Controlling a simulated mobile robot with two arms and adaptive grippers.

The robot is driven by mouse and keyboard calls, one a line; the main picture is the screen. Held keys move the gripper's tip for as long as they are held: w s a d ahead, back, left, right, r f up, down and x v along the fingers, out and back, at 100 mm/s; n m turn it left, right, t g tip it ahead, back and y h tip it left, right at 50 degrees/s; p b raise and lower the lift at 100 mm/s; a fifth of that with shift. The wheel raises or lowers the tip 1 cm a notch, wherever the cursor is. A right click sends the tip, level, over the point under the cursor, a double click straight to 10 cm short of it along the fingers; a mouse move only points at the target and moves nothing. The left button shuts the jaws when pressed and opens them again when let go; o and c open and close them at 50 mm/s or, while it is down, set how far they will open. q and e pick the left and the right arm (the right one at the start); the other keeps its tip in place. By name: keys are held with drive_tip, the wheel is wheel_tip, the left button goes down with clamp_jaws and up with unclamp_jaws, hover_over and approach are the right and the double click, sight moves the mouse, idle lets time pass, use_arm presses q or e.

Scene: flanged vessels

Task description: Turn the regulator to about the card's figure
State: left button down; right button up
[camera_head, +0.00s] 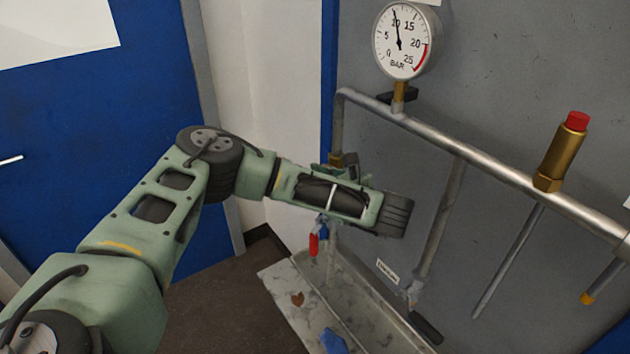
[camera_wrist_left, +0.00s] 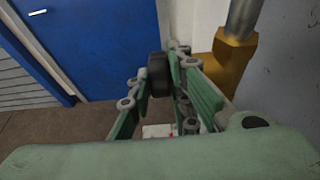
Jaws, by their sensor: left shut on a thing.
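The pressure gauge (camera_head: 402,42) is at the top of the head view, its needle at about 10 bar. My left gripper (camera_head: 340,168) is at the left end of the pipe, mostly hidden behind my own wrist. In the left wrist view, my gripper (camera_wrist_left: 160,82) is shut on the black regulator knob (camera_wrist_left: 159,73), which sits between its green fingers. The brass regulator body (camera_wrist_left: 233,65) is to the right of the knob; a bit of brass (camera_head: 336,160) also shows in the head view. My right gripper is not in view.
A steel pipe (camera_head: 470,148) runs across the grey panel, with a red-capped brass valve (camera_head: 562,150) at right. A red handle (camera_head: 314,244) hangs below my wrist. A grey tray (camera_head: 290,288) lies below. A blue door (camera_head: 100,110) is at left.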

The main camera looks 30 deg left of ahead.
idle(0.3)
use_arm(q)
drive_tip(key=c, duration=1.9)
unclamp_jaws()
drive_tip(key=v, duration=1.2)
drive_tip(key=shift+w+d+f, duration=0.1)
drive_tip(key=shift+d+f, duration=0.05)
